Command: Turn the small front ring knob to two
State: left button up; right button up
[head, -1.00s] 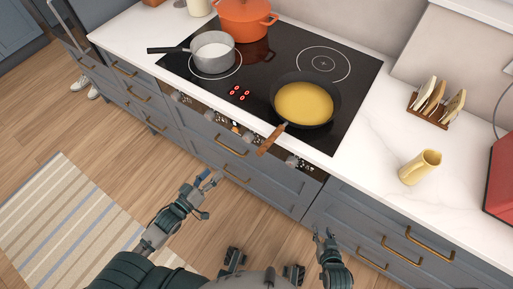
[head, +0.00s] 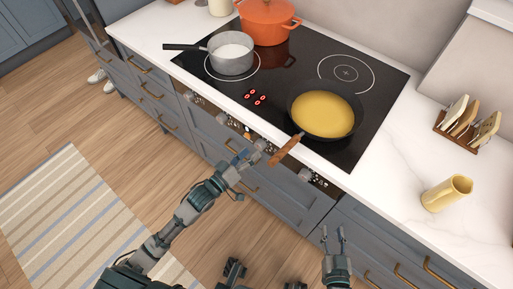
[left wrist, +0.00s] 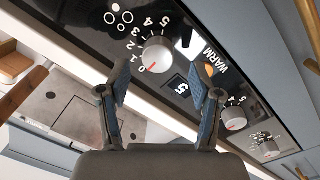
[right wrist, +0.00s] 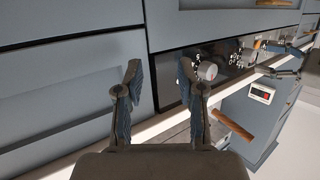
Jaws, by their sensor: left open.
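The stove's control panel (left wrist: 85,25) carries several grey knobs. In the left wrist view the nearest knob (left wrist: 157,55) has digits around it, and its red mark points to the lower left, near the 0. A burner diagram of small circles is printed beside it; I cannot tell which ring it marks. Two more knobs (left wrist: 235,118) (left wrist: 268,148) lie to the lower right. My left gripper (head: 246,162) is open and empty in front of the panel, apart from the knobs. My right gripper (head: 333,236) is open and empty near the drawers; its wrist view shows a knob (right wrist: 207,70).
On the black hob (head: 300,78) stand a grey saucepan (head: 231,58), an orange pot (head: 268,25) and a frying pan (head: 322,113) whose wooden handle (head: 284,150) overhangs the front edge near my left gripper.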

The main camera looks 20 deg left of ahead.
aim_at(257, 146)
pick_arm(q)
jog(key=shift+x, duration=1.55)
pick_arm(e)
jog(key=shift+w+a+r+t, duration=0.1)
jog(key=shift+w+r+t, duration=0.05)
jog(key=shift+r+t, duration=0.25)
jog(key=shift+w+a+r+t, duration=0.1)
jog(key=shift+r+t, duration=0.2)
jog(key=shift+r, duration=0.1)
pick_arm(q)
jog(key=c, duration=1.1)
